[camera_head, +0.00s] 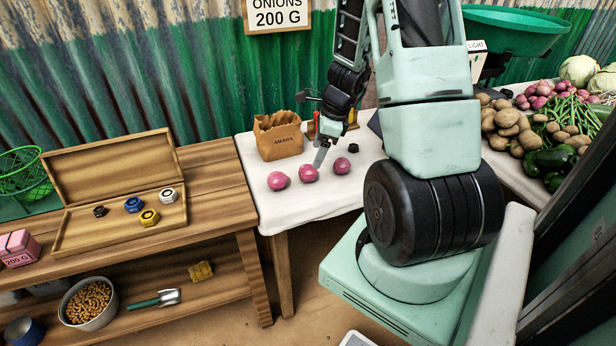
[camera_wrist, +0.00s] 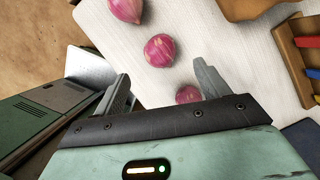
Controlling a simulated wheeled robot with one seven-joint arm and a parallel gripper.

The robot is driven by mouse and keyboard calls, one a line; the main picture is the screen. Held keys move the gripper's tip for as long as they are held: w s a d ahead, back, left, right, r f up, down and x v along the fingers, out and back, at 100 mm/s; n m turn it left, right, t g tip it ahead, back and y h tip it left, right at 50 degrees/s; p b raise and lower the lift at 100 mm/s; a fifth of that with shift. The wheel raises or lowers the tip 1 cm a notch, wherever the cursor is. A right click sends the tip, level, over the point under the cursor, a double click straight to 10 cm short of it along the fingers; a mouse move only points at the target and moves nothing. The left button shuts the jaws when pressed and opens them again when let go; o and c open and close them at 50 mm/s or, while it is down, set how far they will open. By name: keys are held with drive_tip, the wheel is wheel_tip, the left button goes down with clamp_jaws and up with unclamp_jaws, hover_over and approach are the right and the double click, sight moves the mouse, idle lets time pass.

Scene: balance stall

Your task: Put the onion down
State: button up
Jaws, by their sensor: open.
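Three reddish-purple onions stand in a row on the white-covered table (camera_head: 290,208): the left onion (camera_head: 278,181), the middle onion (camera_head: 308,173) and the right onion (camera_head: 341,166). My gripper (camera_head: 324,155) is low over the row, a fingertip close to the middle onion; contact cannot be told. In the wrist view my gripper (camera_wrist: 163,85) is open, with nothing held between its fingers. There, one onion (camera_wrist: 188,94) is partly hidden behind the gripper body beside the right finger. The other two (camera_wrist: 160,50) (camera_wrist: 127,8) lie beyond the fingertips.
A brown paper bag (camera_head: 278,140) stands behind the onions. A small black object (camera_head: 353,148) lies behind the right onion. A wooden bench (camera_head: 215,208) with an open weight box (camera_head: 75,240) is at left. Potatoes and other vegetables (camera_head: 508,122) are piled at right.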

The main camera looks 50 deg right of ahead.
sight(311, 169)
drive_tip(key=b+x, duration=0.1)
drive_tip(key=x, duration=0.6)
drive_tip(key=shift+f+b, duration=0.3)
drive_tip(key=shift+f, duration=0.05)
drive_tip(key=c, duration=1.2)
drive_tip(key=shift+r, duration=0.15)
